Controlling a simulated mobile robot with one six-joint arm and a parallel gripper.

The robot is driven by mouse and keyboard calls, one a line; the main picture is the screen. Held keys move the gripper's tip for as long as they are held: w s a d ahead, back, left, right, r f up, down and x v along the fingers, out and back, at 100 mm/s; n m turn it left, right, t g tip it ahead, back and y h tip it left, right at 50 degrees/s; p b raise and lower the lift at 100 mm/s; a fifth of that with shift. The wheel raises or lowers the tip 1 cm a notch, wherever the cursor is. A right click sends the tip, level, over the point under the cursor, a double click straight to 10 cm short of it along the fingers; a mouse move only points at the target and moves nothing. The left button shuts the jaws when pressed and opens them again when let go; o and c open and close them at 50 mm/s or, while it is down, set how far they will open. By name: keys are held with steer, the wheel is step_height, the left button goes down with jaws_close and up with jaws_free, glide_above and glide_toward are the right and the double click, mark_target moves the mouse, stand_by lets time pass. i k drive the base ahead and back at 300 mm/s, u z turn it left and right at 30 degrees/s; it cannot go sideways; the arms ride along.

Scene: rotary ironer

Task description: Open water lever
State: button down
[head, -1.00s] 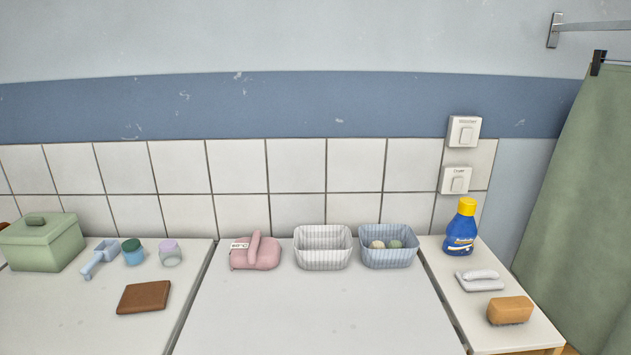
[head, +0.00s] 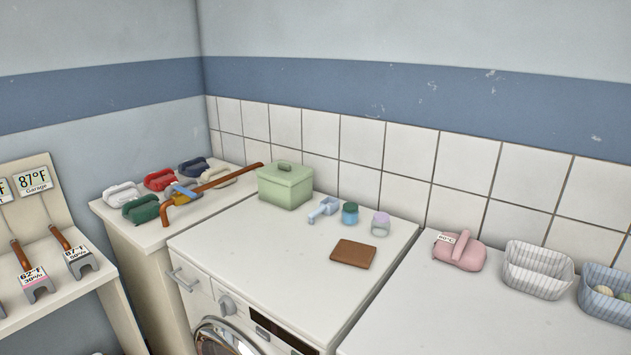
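A copper-coloured pipe (head: 222,180) runs above the narrow counter at the left, in the corner of the room. Its near end bends downward. A small blue lever (head: 184,192) sits on a brass-coloured part of the pipe and appears to lie at an angle across it. It is small here, so its exact position is hard to tell. My gripper is not in view.
A rack (head: 40,240) with labelled tools stands at far left.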

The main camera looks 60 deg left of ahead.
mark_target(179, 189)
steer(key=u, duration=1.35)
steer(key=k, duration=0.4)
steer(key=u, duration=1.5)
steer(key=i, duration=1)
steer(key=u, duration=0.05)
steer(key=k, duration=0.35)
steer(key=u, duration=0.6)
steer(key=i, duration=0.15)
steer(key=z, duration=0.25)
